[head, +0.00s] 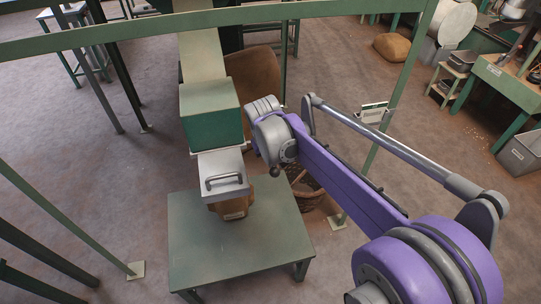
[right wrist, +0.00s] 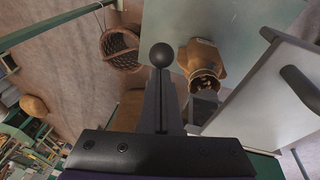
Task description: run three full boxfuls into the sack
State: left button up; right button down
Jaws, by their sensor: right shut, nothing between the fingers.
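The brown sack (head: 235,208) stands on the green table (head: 235,257) under a grey-white box front (head: 221,170) with a bar handle. A green hopper box (head: 211,113) sits above, below a sloping pale chute (head: 203,57). In the right wrist view the sack (right wrist: 204,58) has an open mouth with nuts visible, under a grey spout (right wrist: 202,108). My right gripper (right wrist: 161,78) is shut, pointing down to the right of the box. A dark ball knob (right wrist: 162,55) shows at its fingertips; I cannot tell whether they touch. My left gripper is out of view.
Green frame bars surround the station.

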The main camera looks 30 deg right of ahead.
jog(key=f, duration=0.1)
jog(key=s+f+t+b, duration=0.1)
jog(key=f, duration=0.1)
jog(key=shift+s+a, duration=0.15)
jog(key=shift+s+f, duration=0.1)
jog(key=shift+f, duration=0.35)
notch_tip(320, 180, up, 5)
jog(key=w+p, duration=0.2)
jog(key=p, duration=0.2)
notch_tip(320, 180, up, 8)
send_over(272, 172)
jog(key=s+a, duration=0.2)
jog(key=shift+a, duration=0.2)
jog(key=shift+s, duration=0.1)
